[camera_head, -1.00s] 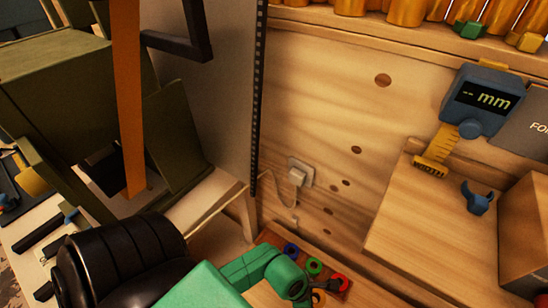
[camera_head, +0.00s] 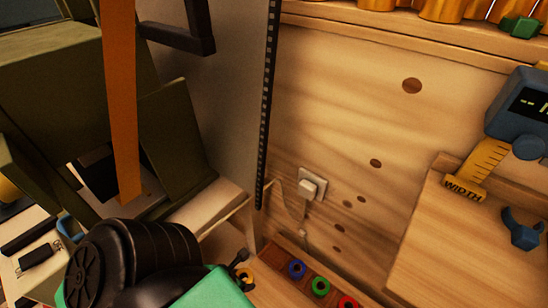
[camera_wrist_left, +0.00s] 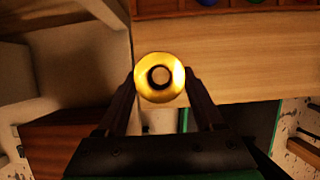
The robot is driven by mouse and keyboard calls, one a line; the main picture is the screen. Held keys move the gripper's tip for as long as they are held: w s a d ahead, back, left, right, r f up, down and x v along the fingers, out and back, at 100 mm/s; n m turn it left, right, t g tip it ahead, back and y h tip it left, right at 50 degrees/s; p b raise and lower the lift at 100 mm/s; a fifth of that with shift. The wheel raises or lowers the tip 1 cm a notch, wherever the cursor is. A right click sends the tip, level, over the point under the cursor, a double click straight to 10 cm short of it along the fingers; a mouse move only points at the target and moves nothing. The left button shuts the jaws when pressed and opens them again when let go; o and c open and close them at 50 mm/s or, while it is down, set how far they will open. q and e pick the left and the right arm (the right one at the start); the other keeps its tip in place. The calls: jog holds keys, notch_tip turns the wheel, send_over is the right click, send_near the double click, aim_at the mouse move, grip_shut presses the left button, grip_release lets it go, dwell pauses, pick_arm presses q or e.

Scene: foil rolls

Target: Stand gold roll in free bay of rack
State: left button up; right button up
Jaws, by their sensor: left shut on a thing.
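My left gripper (camera_head: 240,264) is at the bottom of the head view, partly hidden behind my green arm link. It is shut on the gold roll (camera_head: 246,277), of which only a small part shows there. In the left wrist view the gold roll (camera_wrist_left: 146,78) is seen end-on, with a dark ring around its core, between the two dark fingers (camera_wrist_left: 160,92). The red-brown rack (camera_head: 272,254) lies just right of the gripper. It holds a blue roll (camera_head: 297,268), a green roll (camera_head: 320,286) and a red roll (camera_head: 347,302). Its left end, beside blue, looks empty. My right gripper is out of view.
A wooden wall with a white socket (camera_head: 312,184) and cable rises behind the rack. A wooden block with a blue-and-yellow width gauge (camera_head: 480,165) stands to the right. A dark green machine with an orange strip (camera_head: 122,100) is at left.

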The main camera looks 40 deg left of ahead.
pick_arm(q)
jog(key=w+a, duration=0.2)
jog(key=w, duration=1.3)
notch_tip(320, 180, down, 7)
jog(key=shift+d+f+b, duration=0.1)
jog(key=shift+d+b, duration=0.05)
jog(key=shift+b, duration=0.45)
jog(key=shift+f, duration=0.1)
jog(key=o, duration=1.5)
jog(key=shift+c, duration=0.2)
jog(key=p+v, duration=1.2)
jog(key=shift+r+p, duration=0.25)
jog(key=shift+p, duration=0.1)
